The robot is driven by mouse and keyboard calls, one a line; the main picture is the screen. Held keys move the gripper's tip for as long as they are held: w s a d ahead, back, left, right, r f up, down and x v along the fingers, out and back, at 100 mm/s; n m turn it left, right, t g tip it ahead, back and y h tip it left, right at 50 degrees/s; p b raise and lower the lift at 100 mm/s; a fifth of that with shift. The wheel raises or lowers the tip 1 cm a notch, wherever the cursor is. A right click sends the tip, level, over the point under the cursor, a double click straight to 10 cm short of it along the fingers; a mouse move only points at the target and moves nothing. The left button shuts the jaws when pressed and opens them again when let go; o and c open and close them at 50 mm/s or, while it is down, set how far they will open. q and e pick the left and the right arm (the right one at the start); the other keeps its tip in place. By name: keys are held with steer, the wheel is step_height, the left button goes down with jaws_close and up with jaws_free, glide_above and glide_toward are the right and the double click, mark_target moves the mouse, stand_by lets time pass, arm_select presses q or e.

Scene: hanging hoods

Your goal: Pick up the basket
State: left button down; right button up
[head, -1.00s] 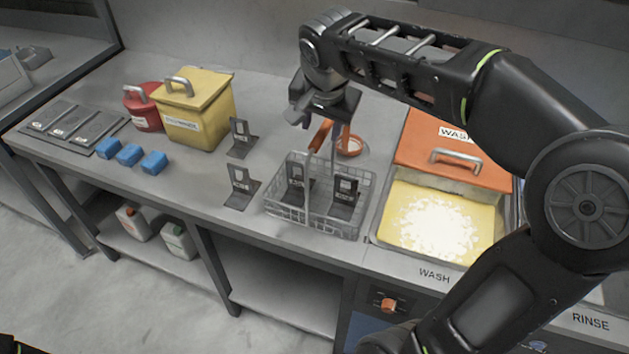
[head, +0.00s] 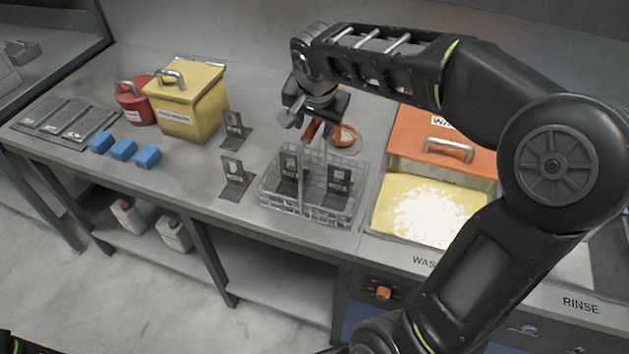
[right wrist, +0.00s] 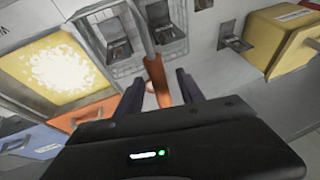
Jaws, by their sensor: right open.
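The basket (head: 350,211) is a grey wire basket on the steel counter, left of the wash basin. It holds two dark plates with labelled uprights. Its tall handle ends in an orange grip (head: 312,131). My right gripper (head: 311,117) is open above the basket, at the orange grip. In the right wrist view the orange grip (right wrist: 158,82) shows between the two fingers of my right gripper (right wrist: 159,88). I see no clear contact. The basket's wire side (right wrist: 128,71) also shows there. My left gripper is not in view.
The wash basin (head: 379,219) with yellow liquid and foam and an orange lid (head: 410,140) stands right of the basket. Two dark brackets (head: 236,180), a yellow bin (head: 190,110), a red pot (head: 134,103) and blue blocks (head: 122,149) stand left. An orange-rimmed dish (head: 344,137) is behind.

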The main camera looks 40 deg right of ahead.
steer(key=p+x, duration=0.1)
steer(key=x, duration=0.3)
steer(key=shift+d+f, duration=0.1)
stand_by(0.4)
jaws_close()
stand_by(1.1)
steer(key=shift+w, duration=0.1)
